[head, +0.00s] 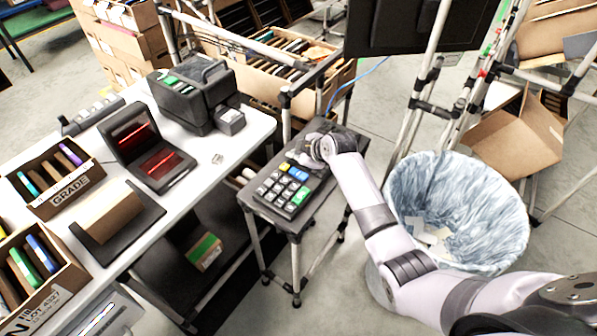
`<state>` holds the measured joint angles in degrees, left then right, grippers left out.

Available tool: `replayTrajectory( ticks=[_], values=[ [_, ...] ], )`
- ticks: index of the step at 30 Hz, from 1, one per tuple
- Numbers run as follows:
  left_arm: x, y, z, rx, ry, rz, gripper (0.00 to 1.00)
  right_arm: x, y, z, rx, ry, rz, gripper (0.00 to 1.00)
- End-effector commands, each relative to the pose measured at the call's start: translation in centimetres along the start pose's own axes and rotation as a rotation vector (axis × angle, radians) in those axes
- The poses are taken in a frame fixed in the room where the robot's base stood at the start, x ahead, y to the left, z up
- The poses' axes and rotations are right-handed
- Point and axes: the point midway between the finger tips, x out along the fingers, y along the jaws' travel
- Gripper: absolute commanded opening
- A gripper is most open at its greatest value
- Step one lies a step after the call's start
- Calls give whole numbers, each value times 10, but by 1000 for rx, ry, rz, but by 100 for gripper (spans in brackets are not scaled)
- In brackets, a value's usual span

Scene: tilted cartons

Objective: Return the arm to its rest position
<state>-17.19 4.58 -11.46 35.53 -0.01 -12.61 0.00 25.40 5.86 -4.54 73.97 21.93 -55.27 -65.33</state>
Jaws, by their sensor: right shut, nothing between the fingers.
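My right arm comes in from the lower right and reaches over a small dark stand (262,207). My right gripper (303,154) is at the far end of the stand, just beyond a keypad (284,188) with black, blue, yellow and green keys. The gripper is shut, with nothing seen held in it. Its fingertips are small and partly hidden by the wrist. I cannot tell whether it touches the stand. My left gripper is not in view.
Pole frames and a tilted carton (515,140) stand at right.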

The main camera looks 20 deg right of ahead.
Motion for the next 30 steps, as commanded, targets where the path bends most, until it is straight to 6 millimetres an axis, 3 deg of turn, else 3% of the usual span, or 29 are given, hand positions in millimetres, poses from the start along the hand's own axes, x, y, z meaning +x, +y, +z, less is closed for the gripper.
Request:
replayTrajectory(
  ticks=[17, 20, 23, 27, 30],
  values=[
    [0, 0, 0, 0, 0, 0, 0, -1, -6, 3, 10, -6, -6, 0],
    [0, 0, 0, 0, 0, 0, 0, -9, -32, 14, 54, -30, -32, 0],
    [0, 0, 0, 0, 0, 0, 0, -30, -79, 34, 148, -83, -72, 0],
    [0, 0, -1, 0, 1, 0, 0, -82, -154, 64, 335, -193, -119, 0],
    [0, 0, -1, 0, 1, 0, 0, -123, -195, 79, 462, -269, -131, 0]
  ],
)
